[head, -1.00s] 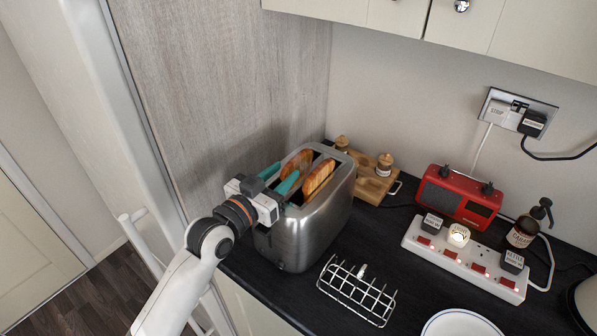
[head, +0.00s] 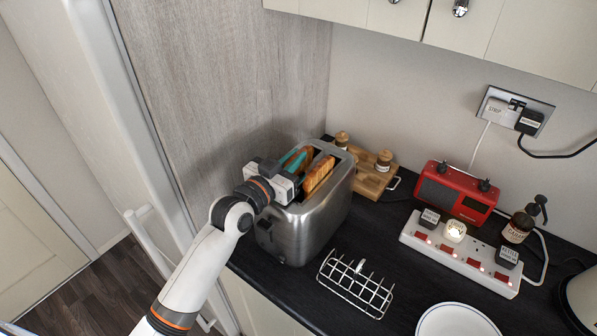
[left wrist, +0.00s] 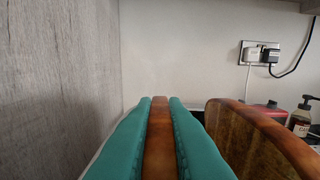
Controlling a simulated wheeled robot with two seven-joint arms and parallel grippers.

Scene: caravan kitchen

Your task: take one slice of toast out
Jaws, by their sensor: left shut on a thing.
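The steel toaster (head: 309,228) stands on the dark worktop by the wood-grain panel. My left gripper (head: 290,163) is over the toaster's left slot. Its teal fingers are shut on a browned slice of toast (head: 304,162); this slice shows edge-on between the fingers in the left wrist view (left wrist: 159,140). I cannot tell how far that slice is out of its slot. The other slice (head: 320,172) stands in the right slot, apart from the fingers; it is at the right in the left wrist view (left wrist: 255,140). My right gripper is in neither view.
An empty wire toast rack (head: 357,283) stands right of the toaster. A white plate (head: 457,325) is at the front edge. A wooden board (head: 371,180) with jars is behind. A red radio (head: 456,193) and a power strip (head: 460,255) stand further right.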

